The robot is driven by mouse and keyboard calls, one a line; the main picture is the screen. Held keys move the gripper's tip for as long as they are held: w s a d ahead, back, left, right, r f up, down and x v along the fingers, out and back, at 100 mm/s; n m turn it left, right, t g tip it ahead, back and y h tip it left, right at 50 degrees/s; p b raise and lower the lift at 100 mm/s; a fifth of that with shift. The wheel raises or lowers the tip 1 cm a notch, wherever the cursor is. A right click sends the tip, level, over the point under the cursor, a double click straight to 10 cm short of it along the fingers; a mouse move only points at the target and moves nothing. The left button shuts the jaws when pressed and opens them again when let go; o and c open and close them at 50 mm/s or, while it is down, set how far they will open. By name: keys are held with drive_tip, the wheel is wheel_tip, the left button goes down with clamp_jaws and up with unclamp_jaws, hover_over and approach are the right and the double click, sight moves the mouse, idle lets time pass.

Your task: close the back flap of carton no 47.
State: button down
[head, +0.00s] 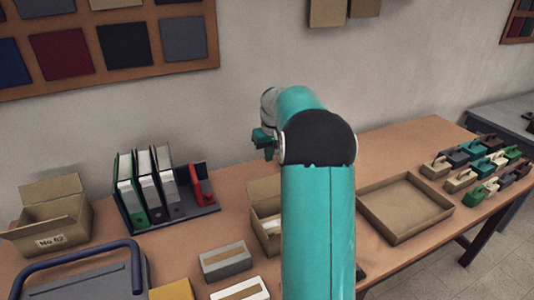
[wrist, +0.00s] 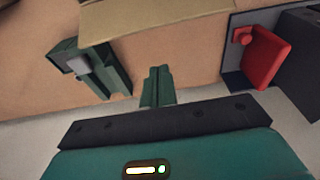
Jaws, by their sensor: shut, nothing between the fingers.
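A brown open carton (head: 262,238) stands on the table, partly hidden behind my arm. No number shows on it, so I cannot confirm that it is no 47. Its back flap (head: 264,190) stands up, and pale contents show inside. My gripper (head: 264,140) is above and behind this flap in the head view. In the wrist view my gripper (wrist: 157,85) is shut and empty, its dark green fingers together. A cardboard panel (wrist: 155,15), probably of this carton, crosses the top of that view, apart from the fingers.
A dark green piece with a grey patch (wrist: 95,66) is beside the fingers; I cannot tell what it is. A red bookend (head: 201,184) stands by several binders (head: 148,186) at left. Carton No 62 (head: 50,222) is further left. A shallow tray (head: 447,207) is right.

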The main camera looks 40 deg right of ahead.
sight(276, 185)
drive_tip(key=f, duration=0.1)
drive_tip(key=s+f, duration=0.1)
drive_tip(key=f, duration=0.1)
drive_tip(key=s+f, duration=0.1)
drive_tip(key=shift+s+a+f, duration=0.1)
drive_tip(key=shift+a+f, duration=0.2)
drive_tip(key=shift+a, duration=0.05)
drive_tip(key=shift+s+r, duration=0.1)
drive_tip(key=shift+s, duration=0.05)
idle(0.4)
